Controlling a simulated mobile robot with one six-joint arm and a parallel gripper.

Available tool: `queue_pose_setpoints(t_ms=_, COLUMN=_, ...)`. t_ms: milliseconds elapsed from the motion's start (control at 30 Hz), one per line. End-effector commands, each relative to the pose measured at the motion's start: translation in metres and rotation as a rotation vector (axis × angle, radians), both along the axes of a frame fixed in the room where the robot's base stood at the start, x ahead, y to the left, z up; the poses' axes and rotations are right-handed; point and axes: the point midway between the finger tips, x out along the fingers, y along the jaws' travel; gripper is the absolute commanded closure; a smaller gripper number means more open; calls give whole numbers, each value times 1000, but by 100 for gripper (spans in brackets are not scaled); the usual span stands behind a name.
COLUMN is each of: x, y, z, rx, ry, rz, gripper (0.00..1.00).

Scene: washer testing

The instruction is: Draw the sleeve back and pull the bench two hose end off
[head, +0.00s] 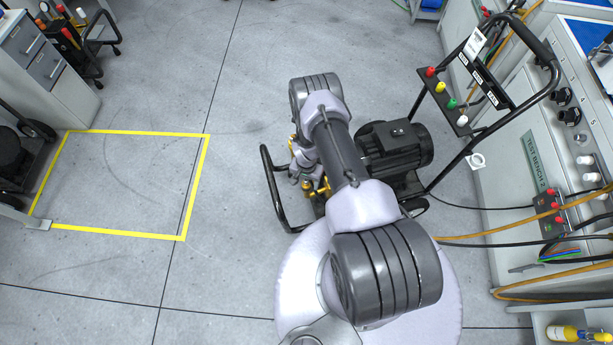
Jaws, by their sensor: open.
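A pressure washer on a wheeled cart, with a black motor (396,150), stands at the centre. Brass fittings (320,189) show at its front, partly behind my arm. My gripper (307,183) is low beside these fittings, small and partly covered by my own wrist. It is open; I cannot tell whether it is around or touching a fitting. The sleeve and the hose end cannot be made out there. The bench labelled "TEST BENCH 2" (536,160) is at the right, with orange (520,219) and black hoses running from its side towards the washer.
The cart's black push handle (545,100) rises at the right, with a panel of coloured nozzles (447,103). The front bar (268,185) of the cart is left of my gripper. A yellow-taped floor square (120,232) at the left is empty. A drawer cabinet (45,75) stands top left.

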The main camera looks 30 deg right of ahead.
Motion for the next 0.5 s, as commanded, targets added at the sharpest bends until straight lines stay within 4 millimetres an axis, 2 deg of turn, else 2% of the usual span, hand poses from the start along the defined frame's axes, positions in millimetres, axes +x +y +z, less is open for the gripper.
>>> queue_pose_setpoints(t_ms=33, x=-1, y=0, z=-10, rx=0, ry=1, rz=0, gripper=40)
queue_pose_setpoints(t_ms=133, x=0, y=0, z=-18, rx=0, ry=0, rz=0, gripper=40)
queue_pose_setpoints(t_ms=433, x=0, y=0, z=-19, rx=1, ry=1, rz=0, gripper=40)
queue_pose_setpoints(t_ms=500, x=0, y=0, z=-19, rx=1, ry=1, rz=0, gripper=54)
